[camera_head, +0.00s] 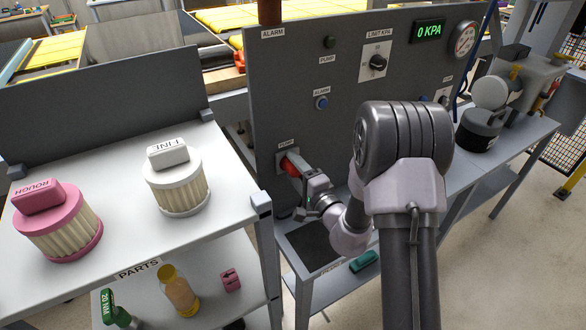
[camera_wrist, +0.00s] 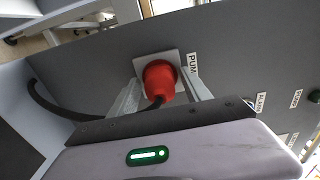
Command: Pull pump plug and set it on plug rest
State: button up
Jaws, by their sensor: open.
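The red pump plug (camera_head: 290,166) sits in a grey socket plate low on the left of the panel, under a PUMP label. In the wrist view the plug (camera_wrist: 160,80) stands between my fingers, with a dark cable hanging from it to the left. My gripper (camera_head: 299,176) is at the plug with its jaws open, one finger on each side; in the wrist view (camera_wrist: 163,82) a gap shows beside the plug. A dark pad (camera_head: 313,243) lies on the bench below; its label is mostly hidden by my arm, so I cannot tell if it is the plug rest.
The grey control panel (camera_head: 280,90) rises behind my gripper; its display reads 0 KPA. A side table on the left holds a pink filter (camera_head: 60,228) and a white filter (camera_head: 177,185). A teal object (camera_head: 364,261) lies on the shelf below the bench.

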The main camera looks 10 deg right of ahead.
aim_at(301, 176)
dwell(0.4)
grip_shut()
jog(key=shift+s+b, duration=0.1)
jog(key=shift+b, duration=0.3)
jog(key=shift+b+v, duration=1.45)
jog(key=shift+v, duration=1.5)
